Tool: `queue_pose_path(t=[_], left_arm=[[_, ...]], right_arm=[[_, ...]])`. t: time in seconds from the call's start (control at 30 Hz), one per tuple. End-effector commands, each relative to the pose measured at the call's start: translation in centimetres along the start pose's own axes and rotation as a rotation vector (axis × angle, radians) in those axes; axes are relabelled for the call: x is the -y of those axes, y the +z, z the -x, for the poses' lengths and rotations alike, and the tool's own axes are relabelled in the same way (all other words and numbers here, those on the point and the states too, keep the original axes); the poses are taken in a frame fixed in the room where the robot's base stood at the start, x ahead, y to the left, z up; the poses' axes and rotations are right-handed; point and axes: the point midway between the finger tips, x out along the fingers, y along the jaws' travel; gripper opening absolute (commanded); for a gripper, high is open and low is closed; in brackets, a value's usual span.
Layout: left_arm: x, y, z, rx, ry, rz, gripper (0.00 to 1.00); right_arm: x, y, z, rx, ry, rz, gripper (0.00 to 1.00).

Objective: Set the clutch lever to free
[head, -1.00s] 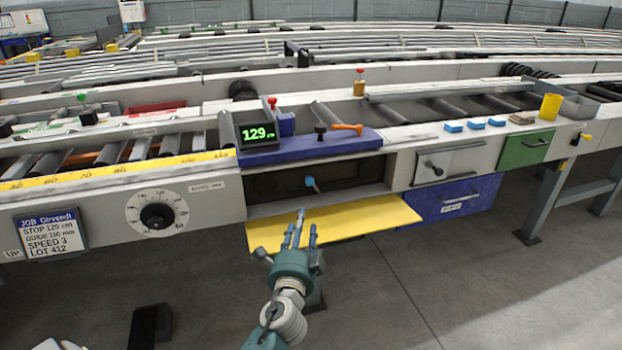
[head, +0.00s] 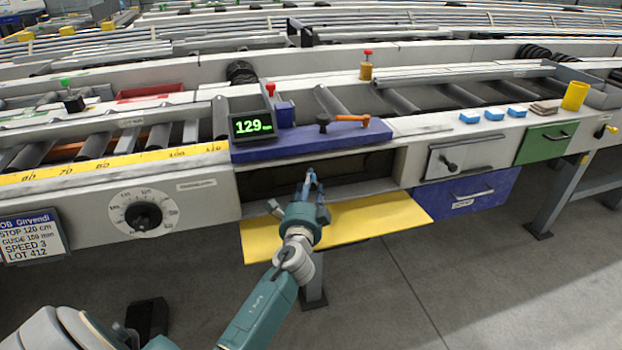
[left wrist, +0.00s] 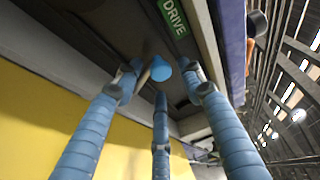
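The clutch lever has a blue knob (left wrist: 160,69) on a thin shaft inside the dark recess (head: 265,186) below the blue console. In the left wrist view the knob lies between the fingertips of my left gripper (left wrist: 163,84). The fingers are spread around it; I cannot tell whether any touches it. A green label reading DRIVE (left wrist: 173,17) is on the panel beside the lever. In the head view my left gripper (head: 312,182) reaches into the recess and largely hides the lever. My right gripper is not in view.
A lowered yellow flap (head: 375,221) lies under my left gripper. The blue console (head: 350,142) overhangs the recess, with a display (head: 253,126) reading 129. A dial (head: 142,217) is to the left; a grey panel (head: 478,156) and blue drawer (head: 490,190) are to the right.

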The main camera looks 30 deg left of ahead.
Motion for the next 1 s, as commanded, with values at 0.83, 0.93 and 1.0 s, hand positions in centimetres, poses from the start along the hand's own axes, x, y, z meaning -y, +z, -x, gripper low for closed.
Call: queue_pose_path(t=[0.83,0.93,1.0], left_arm=[[0.0,0.0,-3.6,0.000,0.001,0.001,0.00],[0.0,0.0,-3.6,-0.001,0.001,0.001,0.00],[0.0,-0.1,-3.7,-0.001,0.001,0.000,0.00]], right_arm=[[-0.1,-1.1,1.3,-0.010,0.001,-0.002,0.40],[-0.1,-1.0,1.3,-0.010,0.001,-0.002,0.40],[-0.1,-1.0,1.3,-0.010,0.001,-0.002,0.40]])
